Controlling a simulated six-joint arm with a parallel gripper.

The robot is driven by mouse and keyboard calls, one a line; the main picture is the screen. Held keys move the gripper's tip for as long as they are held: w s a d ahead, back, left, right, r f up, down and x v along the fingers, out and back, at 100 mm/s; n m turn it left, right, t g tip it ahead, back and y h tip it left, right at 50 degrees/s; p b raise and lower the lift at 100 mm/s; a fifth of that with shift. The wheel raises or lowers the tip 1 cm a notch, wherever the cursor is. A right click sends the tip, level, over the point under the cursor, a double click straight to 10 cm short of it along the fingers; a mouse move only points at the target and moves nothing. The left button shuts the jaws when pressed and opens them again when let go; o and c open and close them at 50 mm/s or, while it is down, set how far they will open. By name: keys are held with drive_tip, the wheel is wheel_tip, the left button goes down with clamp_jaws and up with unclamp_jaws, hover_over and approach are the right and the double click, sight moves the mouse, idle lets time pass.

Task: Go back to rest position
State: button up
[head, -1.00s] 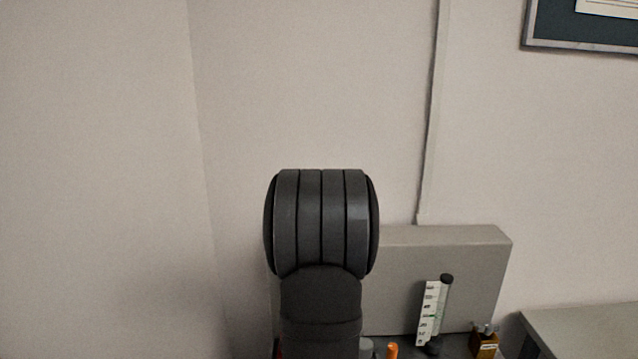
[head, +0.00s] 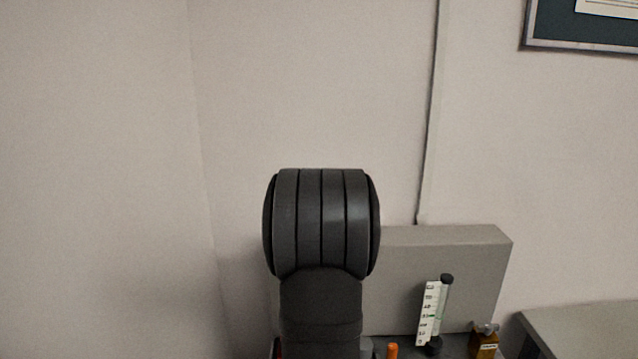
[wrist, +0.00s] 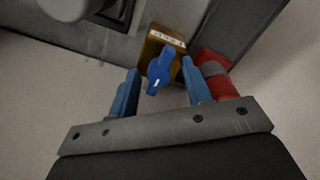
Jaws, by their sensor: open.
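My gripper (wrist: 160,69) shows in the wrist view with its two blue fingers apart. A blue handle (wrist: 160,68) lies in the gap between the fingertips as seen from the wrist. I see a gap on both sides of it; how deep it sits between the fingers I cannot tell. The handle is in front of a brown-amber block (wrist: 153,43) with a white label. In the head view a similar amber block (head: 485,347) with a small metallic top stands at the lower right. My gripper is out of the head view; only my dark arm links show there.
A grey panel (head: 460,265) stands behind a white-scaled tube (head: 431,312). An orange-topped item (head: 392,351) is near my arm. A grey tabletop (head: 585,328) is at right. Bare wall fills the upper left.

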drive_tip(key=shift+n, duration=2.2)
drive_tip(key=o, duration=1.2)
drive_tip(key=s+d+r+m, duration=0.3)
drive_tip(key=d+m, duration=0.4)
drive_tip(key=d, duration=0.2)
drive_tip(key=s+d+r+m, duration=0.2)
drive_tip(key=d+r+m, duration=0.2)
drive_tip(key=d+m, duration=0.4)
drive_tip(key=s+d+r+m, duration=0.3)
drive_tip(key=s+d+m, duration=0.4)
drive_tip(key=d, duration=0.1)
drive_tip(key=s+d+r+m, duration=0.4)
drive_tip(key=s+d+m, duration=0.2)
drive_tip(key=d+m, duration=0.1)
wheel_tip(320, 180, down, 10)
drive_tip(key=shift+s+d+m, duration=0.2)
drive_tip(key=shift+s+m, duration=0.1)
drive_tip(key=shift+m, duration=0.1)
